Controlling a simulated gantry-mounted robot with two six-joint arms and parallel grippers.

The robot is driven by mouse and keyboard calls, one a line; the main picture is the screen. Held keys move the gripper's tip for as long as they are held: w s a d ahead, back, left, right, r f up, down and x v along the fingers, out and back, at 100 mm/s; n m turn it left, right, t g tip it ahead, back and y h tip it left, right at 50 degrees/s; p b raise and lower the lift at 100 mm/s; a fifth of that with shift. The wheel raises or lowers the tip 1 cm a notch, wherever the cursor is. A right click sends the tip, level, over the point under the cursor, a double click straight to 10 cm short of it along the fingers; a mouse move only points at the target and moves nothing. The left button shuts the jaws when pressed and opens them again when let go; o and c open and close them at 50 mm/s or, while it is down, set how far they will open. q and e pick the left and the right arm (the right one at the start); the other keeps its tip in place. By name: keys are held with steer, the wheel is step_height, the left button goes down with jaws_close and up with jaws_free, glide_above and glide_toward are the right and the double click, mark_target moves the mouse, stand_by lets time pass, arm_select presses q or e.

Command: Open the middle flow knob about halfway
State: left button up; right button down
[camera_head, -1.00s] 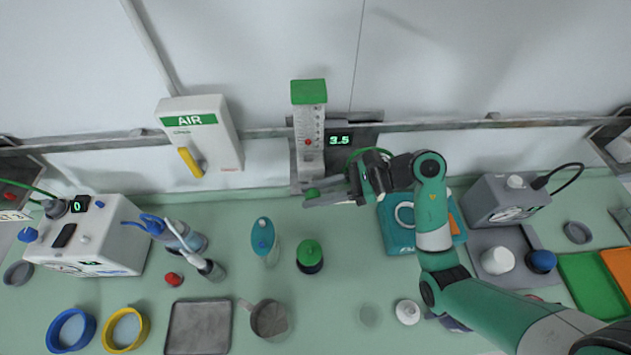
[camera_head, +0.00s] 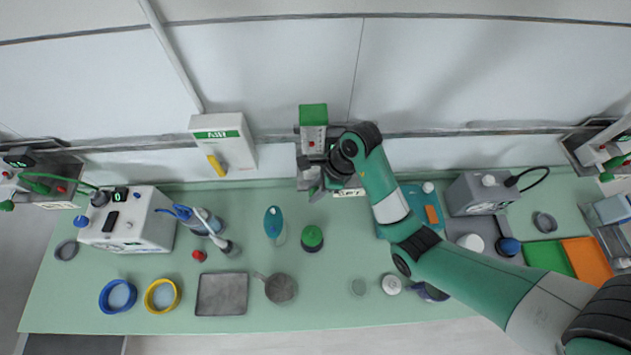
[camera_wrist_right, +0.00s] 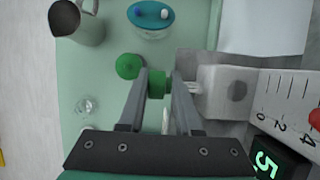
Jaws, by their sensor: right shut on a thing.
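The middle flow meter (camera_head: 313,138) stands on the wall rail, with a green top and a clear scale tube. Its green knob (camera_wrist_right: 157,83) shows between my right fingers in the right wrist view. My right gripper (camera_wrist_right: 160,75) is shut on this knob, a finger on each side. In the head view my right gripper (camera_head: 318,187) is at the foot of the meter, and my wrist hides the display. In the wrist view the meter's scale (camera_wrist_right: 290,105) and part of its lit display (camera_wrist_right: 268,164) show, with a green 5 readable. My left gripper is not in view.
A white AIR box (camera_head: 223,143) with a yellow lever is left of the meter. Other flow meters with green knobs are at far left (camera_head: 40,180) and far right (camera_head: 612,150).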

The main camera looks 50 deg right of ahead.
steer(key=shift+a+g+p, duration=0.15)
steer(key=shift+g+p, duration=0.15)
steer(key=shift+p, duration=0.15)
steer(key=shift+s, duration=0.1)
steer(key=c, duration=0.7)
jaws_free()
steer(key=shift+s+a+f, duration=0.1)
